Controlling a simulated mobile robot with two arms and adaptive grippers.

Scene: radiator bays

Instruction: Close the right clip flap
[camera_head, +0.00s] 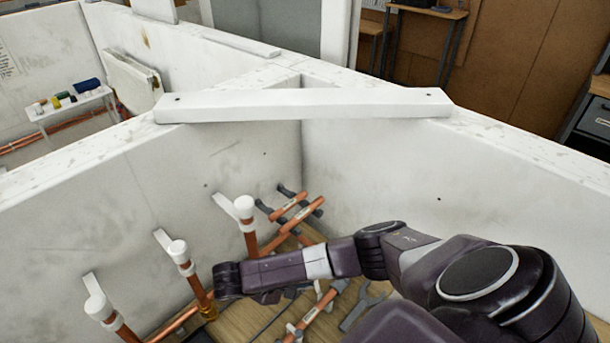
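Three white clip tops sit on upright copper pipes along the left white wall. The right clip (244,208) is the farthest of them, with a pale strip (225,206) reaching from its upper left towards the wall. The middle clip (178,250) and the left clip (99,306) look alike. My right arm comes in from the right, and its dark end (228,281) is below the right clip, close to the middle pipe. Its fingers cannot be made out. My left gripper is not in view.
A white board (305,104) spans the corner of the bay walls above the clips. Copper pipe pieces with dark fittings (290,208) and a grey wrench (362,308) lie on the wooden floor (245,322). A small white table (70,105) stands beyond the left wall.

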